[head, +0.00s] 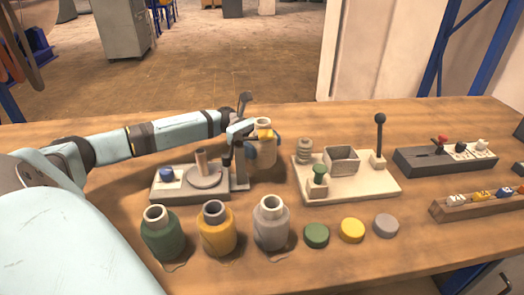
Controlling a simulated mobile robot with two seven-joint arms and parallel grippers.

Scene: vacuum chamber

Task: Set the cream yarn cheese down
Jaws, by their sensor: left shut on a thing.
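The cream yarn cheese (263,156) is a pale, upright spool with a hollow top, at the middle of the bench in the head view. My left gripper (262,137) is shut on it near its top, with the arm reaching in from the left. The cheese is just right of a grey winding stand (165,190) with a tan peg, a round plate and a blue knob. I cannot tell whether its base touches the bench. My right gripper is out of view.
Green (162,236), yellow (218,230) and grey (271,225) yarn cheeses stand along the front, with coloured discs (351,230) to their right. A cream fixture (355,184) with a black-knobbed lever stands right of the held cheese. The bench (330,117) is clear behind it.

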